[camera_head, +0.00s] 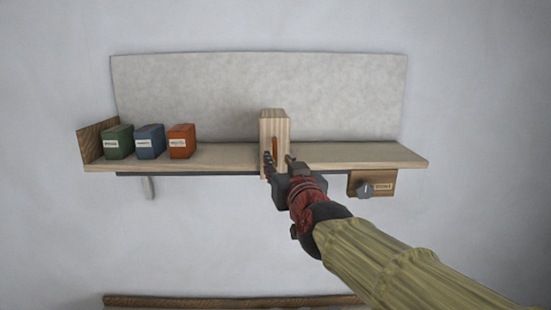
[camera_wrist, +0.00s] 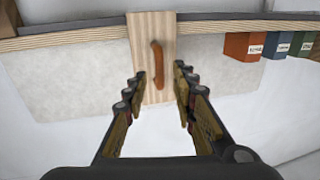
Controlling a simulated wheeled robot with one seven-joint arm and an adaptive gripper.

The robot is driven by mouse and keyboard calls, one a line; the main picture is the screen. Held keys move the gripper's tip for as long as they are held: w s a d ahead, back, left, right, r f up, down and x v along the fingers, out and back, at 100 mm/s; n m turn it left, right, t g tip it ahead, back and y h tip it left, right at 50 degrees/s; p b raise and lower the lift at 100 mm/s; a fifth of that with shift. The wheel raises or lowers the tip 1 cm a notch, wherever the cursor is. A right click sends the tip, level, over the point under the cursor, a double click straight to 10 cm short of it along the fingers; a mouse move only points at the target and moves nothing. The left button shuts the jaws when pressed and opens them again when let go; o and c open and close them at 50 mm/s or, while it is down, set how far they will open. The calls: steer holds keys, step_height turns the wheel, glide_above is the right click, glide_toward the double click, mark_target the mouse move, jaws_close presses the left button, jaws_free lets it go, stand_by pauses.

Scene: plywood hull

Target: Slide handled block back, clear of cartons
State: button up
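The handled block (camera_head: 275,125) is a pale, upright wooden block standing on the shelf, right of its middle. Its orange-brown handle (camera_wrist: 157,64) shows in the wrist view on the face toward me. My gripper (camera_head: 278,163) is in front of the block. In the wrist view my gripper (camera_wrist: 157,84) has its fingers apart on either side of the handle, with clear space between fingers and handle. The cartons are green (camera_head: 118,142), blue (camera_head: 150,141) and orange (camera_head: 182,141), in a row at the shelf's left, well apart from the block.
The wooden shelf (camera_head: 355,156) has a brown end board (camera_head: 90,140) at its left and a grey back panel (camera_head: 200,90). The shelf is bare between the orange carton and the block, and right of the block.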

steer(key=s+d, duration=0.1)
steer(key=s, duration=0.5)
steer(key=shift+s, duration=0.35)
steer(key=s+a+f+g+y+b, duration=0.15)
steer(key=s+f+g, duration=0.25)
steer(key=f, duration=0.5)
steer(key=s+a+f+g+y, duration=0.1)
steer(key=s+a+f+g, duration=0.25)
steer(key=f, duration=0.55)
steer(key=s+d+f+g+h+b, duration=0.1)
steer(key=s+d+f+b, duration=0.4)
steer(key=f, duration=0.5)
steer(key=s+d+f+m+g+h+b, duration=0.1)
steer(key=s+d+f+g+h+b, duration=0.1)
steer(key=s+d+f+b, duration=0.4)
steer(key=s+d+f+g+h+b, duration=0.1)
steer(key=s+d+f+b, duration=0.5)
steer(key=f, duration=0.9)
steer(key=shift+s+d+m+g+h, duration=0.4)
steer(key=shift+s+h, duration=0.25)
steer(key=shift+s, duration=0.1)
